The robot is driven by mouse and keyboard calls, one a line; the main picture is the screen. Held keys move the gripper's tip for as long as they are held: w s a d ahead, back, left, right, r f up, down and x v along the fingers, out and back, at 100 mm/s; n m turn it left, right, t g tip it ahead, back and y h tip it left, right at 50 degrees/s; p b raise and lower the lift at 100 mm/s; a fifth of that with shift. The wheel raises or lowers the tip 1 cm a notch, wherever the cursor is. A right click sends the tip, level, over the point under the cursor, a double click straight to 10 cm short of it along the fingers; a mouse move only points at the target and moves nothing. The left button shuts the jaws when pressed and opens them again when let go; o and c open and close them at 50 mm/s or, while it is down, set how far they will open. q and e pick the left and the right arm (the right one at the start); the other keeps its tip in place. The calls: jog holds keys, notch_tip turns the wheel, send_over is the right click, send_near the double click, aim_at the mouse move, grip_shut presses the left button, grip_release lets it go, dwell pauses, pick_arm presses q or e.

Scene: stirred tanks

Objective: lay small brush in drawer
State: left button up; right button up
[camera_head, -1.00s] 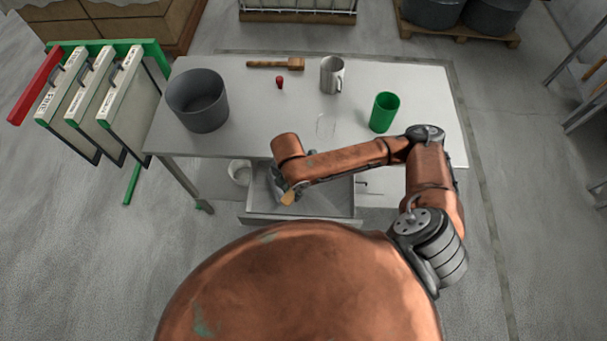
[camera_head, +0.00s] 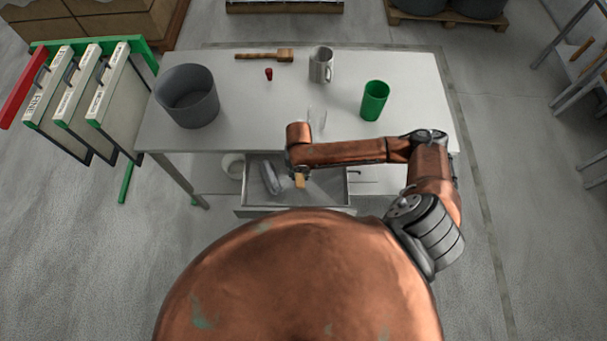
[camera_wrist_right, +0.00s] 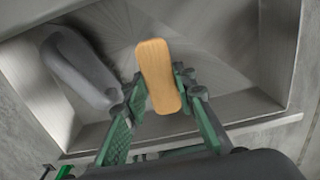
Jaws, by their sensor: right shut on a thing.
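The small brush shows as a light wooden block (camera_head: 299,181) at my right gripper, and in the wrist view as a rounded wooden piece (camera_wrist_right: 160,75). Its bristles are not visible. My right gripper (camera_wrist_right: 157,104) is shut on the brush, with a green-padded finger on each side. In the head view the right gripper (camera_head: 299,175) is mostly hidden under its wrist. The drawer (camera_head: 293,211) is pulled open below the table front. The brush is over its interior; I cannot tell whether it touches the floor. My left gripper is not in view.
A grey rounded object (camera_head: 270,178) lies in the drawer's left part, beside the brush.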

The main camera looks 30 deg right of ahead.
aim_at(303, 176)
jog(key=f, duration=0.1)
jog(key=w+d+f, duration=0.1)
jog(key=d+f, duration=0.1)
jog(key=shift+w+d+f, duration=0.15)
jog(key=shift+w+f, duration=0.05)
jog(key=shift+w, duration=0.15)
jog(key=shift+d+f, duration=0.1)
jog(key=shift+f, duration=1.55)
jog(key=shift+f, duration=0.15)
jog(key=o, duration=1.1)
jog(key=shift+o, duration=0.2)
notch_tip(303, 176, up, 12)
jog(key=shift+r, duration=0.2)
